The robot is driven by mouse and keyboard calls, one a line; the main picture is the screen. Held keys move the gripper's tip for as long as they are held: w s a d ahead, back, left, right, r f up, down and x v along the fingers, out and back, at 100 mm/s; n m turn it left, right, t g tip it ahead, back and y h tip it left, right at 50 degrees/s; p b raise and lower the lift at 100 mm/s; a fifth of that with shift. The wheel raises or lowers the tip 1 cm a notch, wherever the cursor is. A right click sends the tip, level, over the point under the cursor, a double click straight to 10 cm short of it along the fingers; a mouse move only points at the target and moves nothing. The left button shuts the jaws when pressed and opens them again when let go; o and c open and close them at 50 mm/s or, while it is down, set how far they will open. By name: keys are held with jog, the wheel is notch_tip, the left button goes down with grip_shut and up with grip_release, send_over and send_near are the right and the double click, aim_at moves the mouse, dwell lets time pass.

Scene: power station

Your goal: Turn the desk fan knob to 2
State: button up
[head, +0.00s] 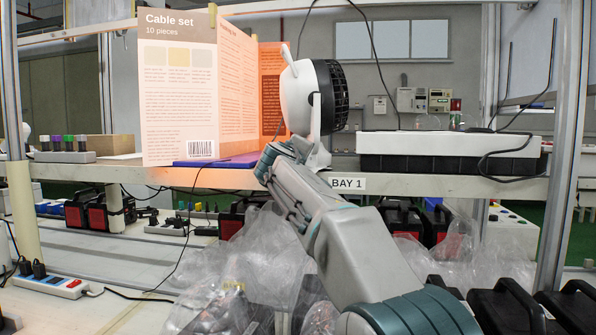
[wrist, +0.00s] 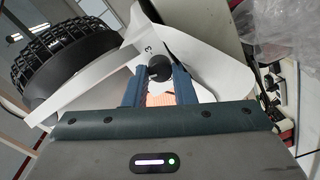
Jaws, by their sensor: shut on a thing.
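The desk fan (head: 300,95) is white with a black grille and stands on the shelf behind my arm, its grille facing right. In the wrist view the fan's black grille (wrist: 60,55) fills the upper left, and its white base lies ahead of my fingers. The dark round knob (wrist: 159,71) sits on the base, with the mark "3" visible just above it. My gripper (wrist: 157,80) is shut on the knob, one blue finger on each side. The other marks and the knob's pointer cannot be made out. In the head view my arm hides the knob and fingertips.
A white and black case (head: 445,150) lies to the right. A shelf post (head: 568,140) rises further right. Clear plastic bags (head: 255,255) lie below the shelf.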

jog(key=shift+f+m+b, duration=0.1)
jog(key=shift+m+b, duration=0.6)
jog(key=shift+m, duration=0.4)
jog(key=o, duration=1)
